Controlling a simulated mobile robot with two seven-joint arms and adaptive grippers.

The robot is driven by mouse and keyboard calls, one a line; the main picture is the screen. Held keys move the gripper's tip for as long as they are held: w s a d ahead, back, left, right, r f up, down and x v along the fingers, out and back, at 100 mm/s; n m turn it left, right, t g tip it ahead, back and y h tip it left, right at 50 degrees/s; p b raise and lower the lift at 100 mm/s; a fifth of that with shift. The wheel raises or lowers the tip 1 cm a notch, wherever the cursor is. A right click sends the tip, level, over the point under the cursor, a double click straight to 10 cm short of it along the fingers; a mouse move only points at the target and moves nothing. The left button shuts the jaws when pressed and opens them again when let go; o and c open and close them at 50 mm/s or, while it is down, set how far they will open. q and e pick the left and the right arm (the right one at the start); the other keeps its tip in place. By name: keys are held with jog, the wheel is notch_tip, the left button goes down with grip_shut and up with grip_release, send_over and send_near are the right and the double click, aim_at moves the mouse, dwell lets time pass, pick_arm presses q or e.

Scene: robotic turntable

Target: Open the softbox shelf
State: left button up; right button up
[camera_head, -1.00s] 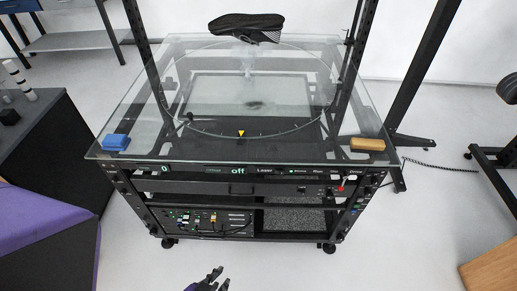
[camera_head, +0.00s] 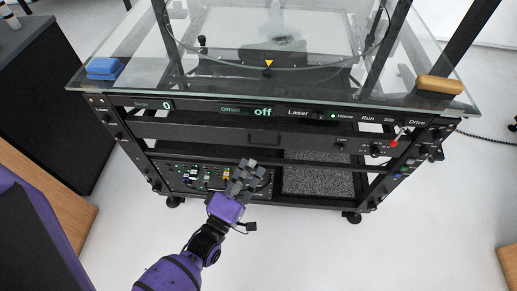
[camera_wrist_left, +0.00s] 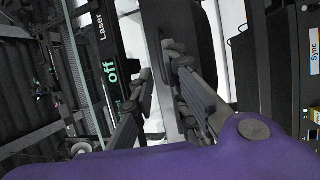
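The turntable rig has a long black panel (camera_head: 235,133) below its lit display strip, with small knobs at its right end. This panel looks like the softbox shelf front, and it sits flush in the frame. My left gripper (camera_head: 244,168) is in front of the rig, below that panel, near the lower rail and the electronics bay. In the left wrist view the gripper (camera_wrist_left: 159,65) has its two fingers apart, with a dark bar of the rig showing between and beyond them. I cannot tell whether they touch it. My right gripper is not in view.
A glass top (camera_head: 240,87) overhangs the front, with a blue block (camera_head: 103,68) at left and a tan block (camera_head: 439,85) at right. A red knob (camera_head: 394,143) sticks out at the right. A dark cabinet (camera_head: 60,95) stands left. The floor in front is clear.

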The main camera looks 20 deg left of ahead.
pick_arm(q)
jog(key=a+x, duration=0.1)
jog(key=x, duration=0.6)
jog(key=shift+w+d, duration=0.2)
jog(key=shift+d, duration=0.3)
grip_shut()
jog(key=shift+s, duration=0.15)
